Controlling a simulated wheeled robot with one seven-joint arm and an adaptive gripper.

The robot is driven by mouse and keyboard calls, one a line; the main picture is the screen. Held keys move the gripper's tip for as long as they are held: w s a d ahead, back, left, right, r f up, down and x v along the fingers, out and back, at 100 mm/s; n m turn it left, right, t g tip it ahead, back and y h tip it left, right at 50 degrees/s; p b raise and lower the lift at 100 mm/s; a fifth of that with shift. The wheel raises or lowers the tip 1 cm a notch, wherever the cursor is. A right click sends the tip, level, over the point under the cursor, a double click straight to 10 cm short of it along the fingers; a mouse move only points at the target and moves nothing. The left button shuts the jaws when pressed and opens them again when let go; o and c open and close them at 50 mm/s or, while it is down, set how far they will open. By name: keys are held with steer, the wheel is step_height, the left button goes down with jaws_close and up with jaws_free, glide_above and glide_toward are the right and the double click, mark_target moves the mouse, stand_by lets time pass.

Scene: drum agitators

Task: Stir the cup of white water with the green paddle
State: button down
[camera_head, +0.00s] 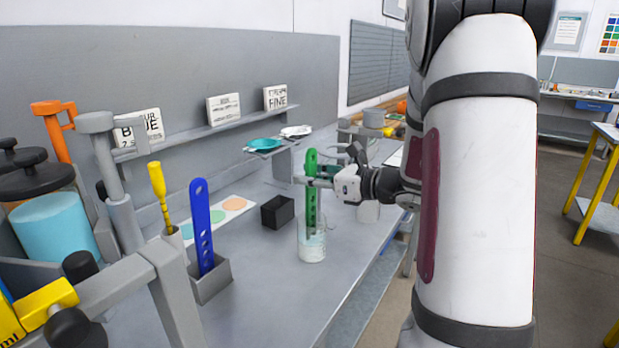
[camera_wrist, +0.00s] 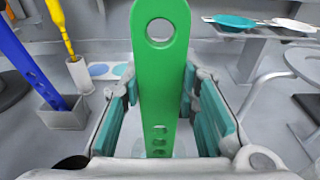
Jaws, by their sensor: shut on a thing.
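The green paddle (camera_head: 311,185) is upright, with holes along its length. My gripper (camera_head: 310,182) is shut on its upper part, and the lower end reaches down into a clear cup (camera_head: 312,246) holding whitish liquid. The cup stands on the grey bench. In the wrist view the green paddle (camera_wrist: 160,80) stands between the teal finger pads of my gripper (camera_wrist: 160,115). The cup is mostly hidden behind the paddle and gripper there, and how deep the tip sits is hard to tell.
A blue paddle (camera_head: 202,225) stands in a grey holder (camera_head: 211,283) left of the cup. A black box (camera_head: 277,211) sits just behind the cup. A yellow tool (camera_head: 159,190) stands at the left. A shelf with teal and white dishes (camera_head: 264,145) is behind. The bench front is clear.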

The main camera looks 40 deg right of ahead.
steer(key=shift+s, duration=0.15)
steer(key=shift+r+p, duration=0.9)
steer(key=shift+r, duration=0.55)
steer(key=shift+r+p, duration=3.3)
steer(key=shift+r, duration=2.45)
